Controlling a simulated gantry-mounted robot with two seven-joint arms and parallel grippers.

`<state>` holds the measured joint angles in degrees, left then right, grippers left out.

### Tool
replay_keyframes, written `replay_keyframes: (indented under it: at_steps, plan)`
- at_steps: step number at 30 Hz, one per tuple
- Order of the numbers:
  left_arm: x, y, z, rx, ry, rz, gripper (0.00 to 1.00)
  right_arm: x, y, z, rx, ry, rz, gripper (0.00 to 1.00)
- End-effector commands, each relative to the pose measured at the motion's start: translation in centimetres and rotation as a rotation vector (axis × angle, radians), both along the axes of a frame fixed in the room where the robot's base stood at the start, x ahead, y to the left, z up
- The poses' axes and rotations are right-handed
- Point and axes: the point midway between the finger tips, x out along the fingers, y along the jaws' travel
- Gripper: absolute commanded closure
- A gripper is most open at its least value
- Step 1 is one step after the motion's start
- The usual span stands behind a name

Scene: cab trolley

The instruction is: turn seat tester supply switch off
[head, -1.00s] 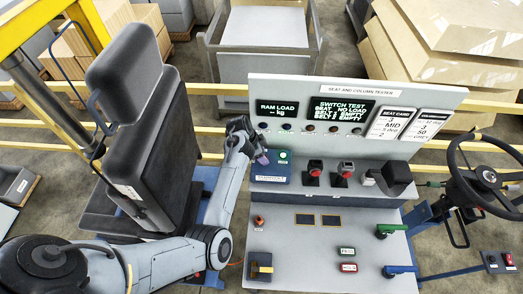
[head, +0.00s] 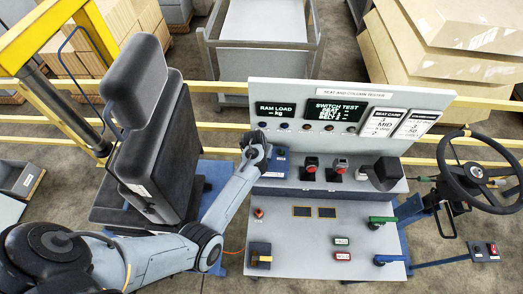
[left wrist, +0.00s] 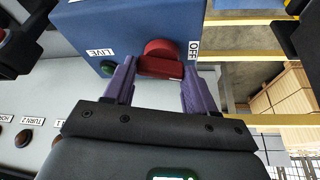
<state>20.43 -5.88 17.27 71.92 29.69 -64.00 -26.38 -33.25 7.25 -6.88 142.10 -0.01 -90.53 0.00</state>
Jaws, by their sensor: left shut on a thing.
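The supply switch is a blue box (head: 279,162) on the left of the tester panel. In the left wrist view it has a red rotary knob (left wrist: 162,50), a "LIVE" label, an "OFF" label and a dark green lamp (left wrist: 107,69). My left gripper (left wrist: 160,72) has its purple fingers on either side of the knob, shut on it. In the head view its wrist (head: 255,150) covers part of the box. The switch test display (head: 334,111) shows dashes. My right gripper is in no view.
A black seat (head: 150,130) stands left of the panel, close to my left arm. Two red-topped switches (head: 311,164) and a black block (head: 383,176) stand right of the blue box. A steering wheel (head: 480,172) is at the far right.

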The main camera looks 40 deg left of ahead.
Motion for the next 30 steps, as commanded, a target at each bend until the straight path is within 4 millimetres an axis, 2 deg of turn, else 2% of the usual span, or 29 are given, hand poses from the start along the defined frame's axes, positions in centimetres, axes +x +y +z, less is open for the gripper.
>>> replay_keyframes:
  at_steps: [13,30]
  plan:
    - [0.18,-0.17,0.14,-0.001,-0.002,0.265,0.75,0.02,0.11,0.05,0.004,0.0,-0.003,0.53]
    - [0.12,-0.17,0.05,-0.002,-0.001,0.318,0.75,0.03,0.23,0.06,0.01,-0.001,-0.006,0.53]
